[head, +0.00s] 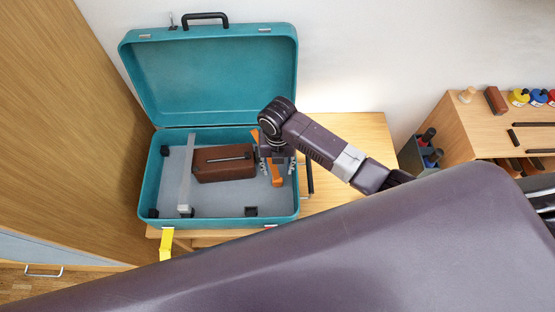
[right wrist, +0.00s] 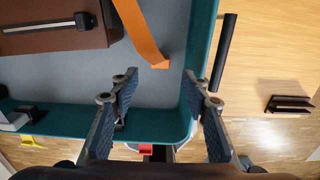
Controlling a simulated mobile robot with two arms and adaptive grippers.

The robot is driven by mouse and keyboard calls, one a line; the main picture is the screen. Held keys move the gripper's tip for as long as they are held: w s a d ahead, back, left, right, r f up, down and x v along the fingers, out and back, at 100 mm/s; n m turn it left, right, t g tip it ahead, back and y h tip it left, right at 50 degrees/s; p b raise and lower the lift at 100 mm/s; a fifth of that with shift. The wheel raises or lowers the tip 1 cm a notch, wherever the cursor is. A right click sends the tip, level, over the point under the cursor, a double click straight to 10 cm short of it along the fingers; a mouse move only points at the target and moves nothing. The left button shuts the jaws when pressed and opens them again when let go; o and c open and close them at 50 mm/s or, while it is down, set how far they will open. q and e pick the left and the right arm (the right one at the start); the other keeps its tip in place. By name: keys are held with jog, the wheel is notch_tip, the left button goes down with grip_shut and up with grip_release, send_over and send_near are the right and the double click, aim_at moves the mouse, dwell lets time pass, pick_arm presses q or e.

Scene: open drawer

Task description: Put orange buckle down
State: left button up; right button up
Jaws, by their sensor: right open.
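The orange buckle (head: 276,176) is a long orange strip inside the open teal suitcase (head: 148,196), near its right wall. In the right wrist view the orange strip (right wrist: 144,42) runs over the grey case floor, its upper end cut off by the frame. My right gripper (head: 277,165) is over the right side of the case and partly hides the strip in the head view. In the right wrist view my right gripper (right wrist: 167,96) has its fingers wide apart with nothing between them, and the strip lies beyond the fingertips. My left gripper is not in view.
A brown box (head: 212,166) lies in the case, beside a light grey bar (head: 185,180). The lid (head: 215,75) stands open behind. A black bar (head: 309,177) lies right of the case. A shelf (head: 470,135) with small objects stands at far right.

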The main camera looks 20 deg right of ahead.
notch_tip(320, 180, up, 4)
jog(key=shift+f, duration=0.1)
jog(key=shift+s+f, duration=0.1)
jog(key=shift+s, duration=0.05)
dwell(0.5)
